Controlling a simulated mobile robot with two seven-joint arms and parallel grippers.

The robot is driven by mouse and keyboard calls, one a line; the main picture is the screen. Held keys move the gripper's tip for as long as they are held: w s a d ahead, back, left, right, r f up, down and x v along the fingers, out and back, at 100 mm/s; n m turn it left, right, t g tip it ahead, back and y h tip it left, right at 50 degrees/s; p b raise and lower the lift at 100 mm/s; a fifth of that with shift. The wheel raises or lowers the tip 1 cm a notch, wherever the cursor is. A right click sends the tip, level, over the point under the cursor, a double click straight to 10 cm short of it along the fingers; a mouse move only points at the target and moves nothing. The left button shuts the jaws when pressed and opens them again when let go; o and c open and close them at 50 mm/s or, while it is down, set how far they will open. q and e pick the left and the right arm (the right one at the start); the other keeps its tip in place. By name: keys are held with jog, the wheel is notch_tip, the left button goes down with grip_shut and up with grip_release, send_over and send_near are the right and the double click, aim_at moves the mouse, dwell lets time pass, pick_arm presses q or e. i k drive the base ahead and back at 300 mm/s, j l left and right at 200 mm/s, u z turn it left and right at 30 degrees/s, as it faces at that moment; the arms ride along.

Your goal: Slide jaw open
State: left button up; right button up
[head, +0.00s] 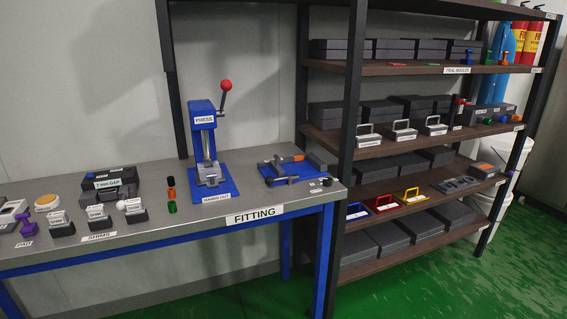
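A blue-based fixture (318,173) lies at the right end of the grey bench in the head view. It carries dark grey bars that look like jaws (280,171) and an orange-tipped handle (292,159). The gap between the bars is too small to judge. A blue press (203,150) labelled PRESS stands to its left, with a raised lever ending in a red ball (226,85) and a grey block at its foot. Neither of my grippers shows, and nothing touches the fixture or the press.
The bench (165,228), labelled FITTING, holds shim blocks (96,218), a dark gap-gauge case (110,183) and small coloured cylinders (171,195) on the left. A dark post (352,120) and loaded shelves (400,210) stand right of it. Green floor (430,290) is open in front.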

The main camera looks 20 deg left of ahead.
aim_at(279, 171)
jog(key=i+j, duration=0.1)
jog(key=i, duration=0.5)
jog(key=i+u, duration=0.65)
jog(key=u, duration=0.2)
